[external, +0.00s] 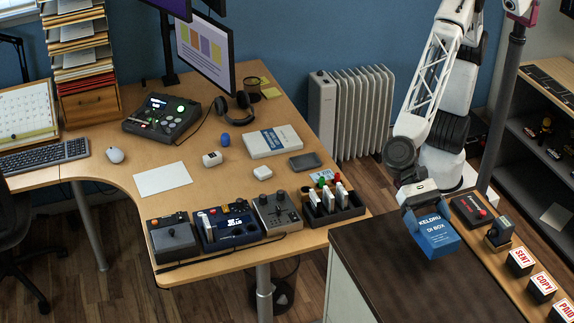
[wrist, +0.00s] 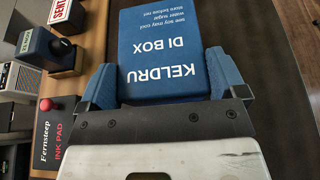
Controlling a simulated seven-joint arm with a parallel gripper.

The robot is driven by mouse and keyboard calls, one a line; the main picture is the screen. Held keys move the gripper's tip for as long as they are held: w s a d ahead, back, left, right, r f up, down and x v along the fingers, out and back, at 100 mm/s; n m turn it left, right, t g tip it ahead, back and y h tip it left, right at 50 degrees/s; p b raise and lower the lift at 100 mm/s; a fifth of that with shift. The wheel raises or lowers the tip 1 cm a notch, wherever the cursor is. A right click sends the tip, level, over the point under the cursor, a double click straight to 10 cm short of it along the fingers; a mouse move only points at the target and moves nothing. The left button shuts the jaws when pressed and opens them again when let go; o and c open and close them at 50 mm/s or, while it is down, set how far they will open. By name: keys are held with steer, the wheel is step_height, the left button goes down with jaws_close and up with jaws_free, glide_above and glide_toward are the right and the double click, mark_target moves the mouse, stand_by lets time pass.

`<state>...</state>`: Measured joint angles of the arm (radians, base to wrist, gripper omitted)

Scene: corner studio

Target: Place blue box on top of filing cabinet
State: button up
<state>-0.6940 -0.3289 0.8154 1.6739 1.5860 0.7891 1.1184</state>
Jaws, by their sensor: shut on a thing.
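The blue box (external: 432,233), printed "KELDRU DI BOX", is held in my gripper (external: 423,207) near the back right edge of the filing cabinet's dark top (external: 410,285). In the wrist view the blue box (wrist: 163,55) sits between the two blue fingers of my gripper (wrist: 158,85), which is shut on it. The box looks upright and a little tilted in the external view. I cannot tell whether its underside touches the cabinet top. The rest of the cabinet top is bare.
A wooden shelf right of the cabinet holds an ink pad (external: 470,208), a stamp (external: 499,233) and blocks marked SENT (external: 521,261), COPY and PAID. A desk (external: 225,180) with devices and a black organizer (external: 333,205) stands left. A white radiator (external: 350,110) is behind.

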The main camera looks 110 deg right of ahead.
steer(key=w+a, duration=0.2)
steer(key=a, duration=0.1)
steer(key=w+a, duration=0.3)
steer(key=w+a+f, duration=0.1)
steer(key=w+a, duration=0.2)
steer(key=shift+w+a, duration=0.2)
steer(key=shift+f, duration=0.1)
steer(key=shift+f, duration=1.65)
steer(key=shift+f, duration=0.15)
steer(key=o, duration=0.9)
